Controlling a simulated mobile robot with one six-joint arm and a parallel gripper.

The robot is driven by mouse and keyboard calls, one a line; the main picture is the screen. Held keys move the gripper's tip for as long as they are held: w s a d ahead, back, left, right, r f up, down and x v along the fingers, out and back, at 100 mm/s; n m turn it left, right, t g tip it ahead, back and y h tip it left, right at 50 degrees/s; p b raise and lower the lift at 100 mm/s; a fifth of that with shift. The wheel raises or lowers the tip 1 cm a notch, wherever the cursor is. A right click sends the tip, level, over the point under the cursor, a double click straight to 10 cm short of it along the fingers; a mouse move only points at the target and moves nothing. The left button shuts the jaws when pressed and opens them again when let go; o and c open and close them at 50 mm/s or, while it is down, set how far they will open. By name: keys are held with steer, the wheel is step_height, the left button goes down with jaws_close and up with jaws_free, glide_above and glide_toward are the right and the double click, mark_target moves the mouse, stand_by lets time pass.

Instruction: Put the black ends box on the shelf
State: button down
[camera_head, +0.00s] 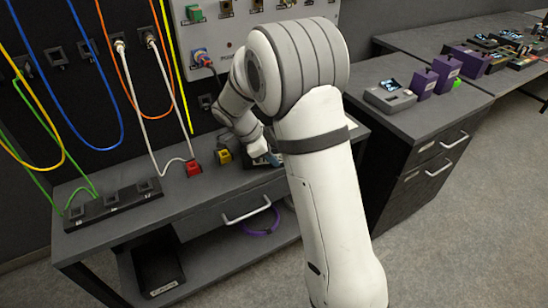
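A black open-topped box (158,272) with a pale label on its front sits at the left end of the low shelf (215,259) under the workbench. The label is too small to read surely, so I cannot confirm that it is the ends box. My white arm reaches across the middle of the view to the bench top. My gripper (266,159) is low over the bench, right of a small yellow block, mostly hidden by my arm. I cannot see whether its fingers are open or whether they hold anything.
A black socket strip (113,203), a red plug block (193,168) and a yellow block (224,156) sit on the bench. Coloured cables hang on the dark panel behind. A purple cable coil (261,222) lies on the low shelf. A drawer cabinet (425,150) stands right.

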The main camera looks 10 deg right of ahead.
steer(key=c, duration=1.6)
jaws_free()
steer(key=shift+c, duration=0.2)
steer(key=shift+r, duration=0.15)
steer(key=v, duration=1.1)
steer(key=shift+a+r, duration=0.15)
steer(key=shift+r, duration=0.25)
steer(key=s+d+n+t+y, duration=0.1)
steer(key=s+d+n+y, duration=0.2)
steer(key=s+n, duration=0.6)
steer(key=s+d+n+t+y, duration=0.1)
steer(key=s+d+n+y, duration=0.2)
steer(key=s+n, duration=0.6)
steer(key=s+d, duration=0.2)
steer(key=s, duration=0.5)
steer(key=shift+r+n+t, duration=0.3)
steer(key=shift+r+n, duration=0.05)
steer(key=shift+n, duration=0.05)
